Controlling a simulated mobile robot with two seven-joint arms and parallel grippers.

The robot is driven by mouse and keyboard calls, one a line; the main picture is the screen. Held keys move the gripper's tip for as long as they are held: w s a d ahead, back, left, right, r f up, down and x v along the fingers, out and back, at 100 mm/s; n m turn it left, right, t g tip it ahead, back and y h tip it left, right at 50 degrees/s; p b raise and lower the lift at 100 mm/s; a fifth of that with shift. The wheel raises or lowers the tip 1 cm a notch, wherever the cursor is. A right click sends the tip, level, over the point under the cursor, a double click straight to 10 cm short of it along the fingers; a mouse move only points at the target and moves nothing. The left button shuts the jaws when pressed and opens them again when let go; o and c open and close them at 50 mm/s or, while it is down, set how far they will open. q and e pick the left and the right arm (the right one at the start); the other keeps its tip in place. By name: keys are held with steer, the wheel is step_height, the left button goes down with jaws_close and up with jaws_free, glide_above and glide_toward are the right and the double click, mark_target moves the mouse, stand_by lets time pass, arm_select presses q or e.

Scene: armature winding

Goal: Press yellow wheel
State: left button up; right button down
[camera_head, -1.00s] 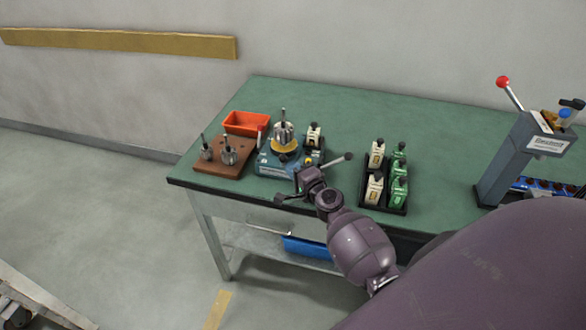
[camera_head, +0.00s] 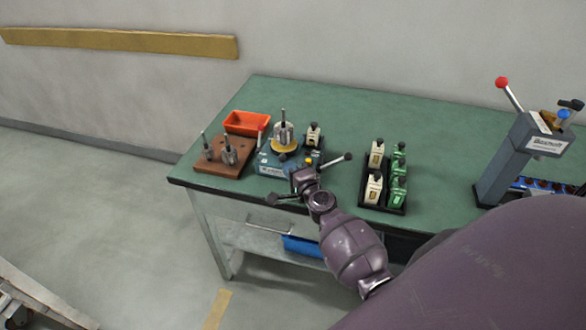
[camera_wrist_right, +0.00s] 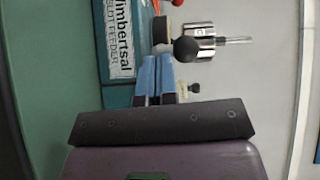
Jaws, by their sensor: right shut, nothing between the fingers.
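The yellow wheel (camera_head: 284,147) is a flat disc on top of the blue machine (camera_head: 270,161), with a silver armature (camera_head: 284,133) standing upright on it. My right gripper (camera_head: 301,177) is at the machine's front right corner, in front of and below the wheel. In the right wrist view its blue fingers (camera_wrist_right: 159,78) are shut and empty. A black ball knob (camera_wrist_right: 186,49) shows just beyond the fingertips, in front of the silver part (camera_wrist_right: 203,38). I cannot tell whether the fingers touch anything. My left gripper is not in view.
A brown board (camera_head: 223,168) with two metal parts and an orange bin (camera_head: 247,123) are left of the machine. A black rack (camera_head: 386,207) with white and green units stands right. A grey press (camera_head: 519,158) with a red-tipped lever stands far right. The back middle of the table is clear.

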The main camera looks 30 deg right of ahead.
steer(key=shift+w+a+m+h, duration=0.15)
steer(key=shift+a+m+h, duration=0.2)
steer(key=shift+h, duration=0.15)
steer(key=shift+w+a+h, duration=0.1)
steer(key=shift+a+h, duration=0.05)
steer(key=shift+h, duration=0.15)
steer(key=shift+w+a+r+m+g+h+p, duration=0.1)
steer(key=shift+w+a+m+g+h+p, duration=0.2)
steer(key=shift+a+m+h+p, duration=0.4)
steer(key=shift+w+a+m+g+h+p, duration=0.1)
steer(key=shift+w+a+m+g+h, duration=0.25)
steer(key=shift+h, duration=0.55)
steer(key=shift+w+a, duration=0.45)
steer(key=shift+w, duration=0.15)
steer(key=shift+w+a, duration=0.15)
steer(key=shift+w+a, duration=0.1)
